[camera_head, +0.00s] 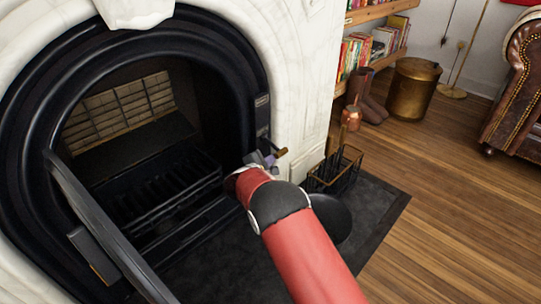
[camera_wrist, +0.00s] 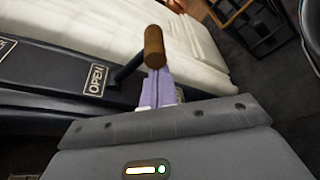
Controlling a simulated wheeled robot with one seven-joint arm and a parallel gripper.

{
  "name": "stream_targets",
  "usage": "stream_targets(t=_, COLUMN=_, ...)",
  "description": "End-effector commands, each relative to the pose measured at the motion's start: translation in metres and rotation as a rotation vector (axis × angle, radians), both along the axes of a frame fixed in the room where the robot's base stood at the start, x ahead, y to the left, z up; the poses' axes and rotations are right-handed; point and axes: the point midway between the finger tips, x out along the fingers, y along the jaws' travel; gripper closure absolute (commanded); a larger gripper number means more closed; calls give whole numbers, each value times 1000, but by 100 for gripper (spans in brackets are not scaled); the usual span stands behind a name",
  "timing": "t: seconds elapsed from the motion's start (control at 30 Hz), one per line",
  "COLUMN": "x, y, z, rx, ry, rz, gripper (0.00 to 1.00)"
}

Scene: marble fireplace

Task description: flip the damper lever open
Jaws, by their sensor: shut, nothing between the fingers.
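The damper lever has a brown wooden handle (camera_wrist: 154,46) on a thin dark stem, standing out from a black metal plate (camera_wrist: 50,72). In the head view the handle (camera_head: 281,153) shows at the right side of the fireplace's black surround. My gripper (camera_wrist: 157,84) is shut and empty, its pale purple fingers right at the handle's lower end in the wrist view. It also shows in the head view (camera_head: 268,160). I cannot tell whether the fingers touch the lever.
The dark firebox with its grate (camera_head: 165,200) lies to the left. A brass bucket (camera_head: 413,88) and boots (camera_head: 366,95) stand farther back. The wooden floor at right is clear.

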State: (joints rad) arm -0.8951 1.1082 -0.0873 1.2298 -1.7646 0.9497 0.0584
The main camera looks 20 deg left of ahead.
Motion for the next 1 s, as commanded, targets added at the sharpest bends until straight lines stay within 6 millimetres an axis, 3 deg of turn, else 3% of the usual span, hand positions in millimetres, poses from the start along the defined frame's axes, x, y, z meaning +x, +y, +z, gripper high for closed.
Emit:
stream_targets(t=0.03, x=0, y=-3, z=10, rx=-39, ry=12, rz=-3, gripper=100)
stream_targets(t=0.3, x=-3, y=-8, z=32, rx=-277, ry=112, rz=-4, gripper=100)
stream_targets(t=0.7, x=-3, y=-10, z=57, rx=-589, ry=242, rz=-5, gripper=100)
stream_targets(t=1.0, x=-3, y=-9, z=67, rx=-656, ry=268, rz=-3, gripper=100)
